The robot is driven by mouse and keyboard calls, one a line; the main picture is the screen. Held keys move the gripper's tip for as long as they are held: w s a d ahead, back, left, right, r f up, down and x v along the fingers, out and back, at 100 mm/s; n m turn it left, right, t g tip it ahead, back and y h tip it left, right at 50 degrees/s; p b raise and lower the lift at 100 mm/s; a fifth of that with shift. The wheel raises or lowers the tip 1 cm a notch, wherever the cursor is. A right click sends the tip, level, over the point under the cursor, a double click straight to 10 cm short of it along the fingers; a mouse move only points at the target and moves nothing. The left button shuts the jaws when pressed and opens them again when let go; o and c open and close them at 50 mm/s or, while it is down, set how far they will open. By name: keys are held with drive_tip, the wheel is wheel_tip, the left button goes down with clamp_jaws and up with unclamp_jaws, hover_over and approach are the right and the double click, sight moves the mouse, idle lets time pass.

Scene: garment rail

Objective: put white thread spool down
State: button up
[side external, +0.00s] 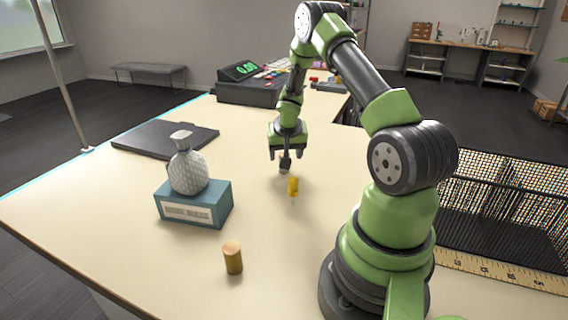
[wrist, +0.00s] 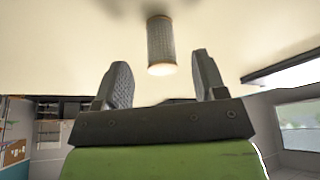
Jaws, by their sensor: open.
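My gripper (side external: 285,159) points down close above the cream table top. In the wrist view my gripper (wrist: 161,62) is open, with clear gaps between its two dark fingers and the spool. The thread spool (wrist: 160,40) looks grey-white in the shade, with tan ends. It lies just beyond the fingertips, in line with the gap, and appears to stand upright on the table with a dark shadow at its far end. In the side view the spool (side external: 284,169) shows only as a small pale piece below the fingers; the rest is hidden.
A yellow spool-like piece (side external: 293,186) stands close in front of my gripper. A tan cylinder (side external: 233,258) stands nearer the camera. A dark flat folder (side external: 165,140) lies behind. A black mesh basket (side external: 500,215) is at right.

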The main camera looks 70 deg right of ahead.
drive_tip(key=x, duration=0.5)
drive_tip(key=shift+w+d, duration=0.2)
drive_tip(key=shift+r, duration=0.1)
drive_tip(key=c, duration=1)
drive_tip(key=shift+r, duration=0.1)
drive_tip(key=shift+c, duration=0.2)
